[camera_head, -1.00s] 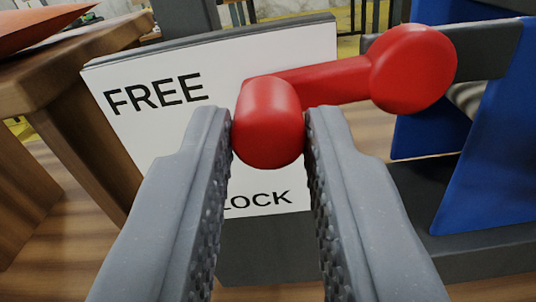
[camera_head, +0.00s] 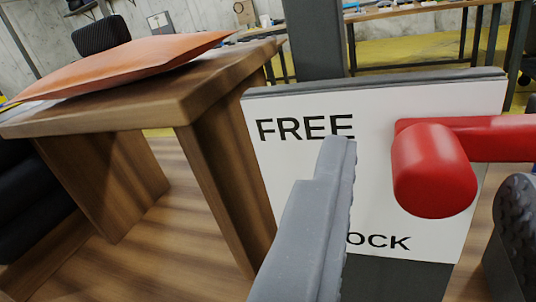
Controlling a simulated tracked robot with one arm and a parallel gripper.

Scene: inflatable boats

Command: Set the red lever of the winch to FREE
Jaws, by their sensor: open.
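The red lever (camera_head: 435,172) of the winch is in front of a white plate (camera_head: 290,170) at the right of the view. The plate reads FREE at the top and LOCK lower down, with the L partly hidden. The lever's rounded knob sits at a height between the two words, and its arm runs off to the right edge. My gripper (camera_head: 430,165) is open, one finger left of the knob and the other at the right edge, partly out of view. A gap shows between the knob and each finger.
A wooden table (camera_head: 225,80) with an orange folder-like sheet (camera_head: 130,68) stands close at the left. A dark post (camera_head: 316,40) rises behind the plate. A workbench (camera_head: 420,12) and a black chair (camera_head: 100,35) are further back.

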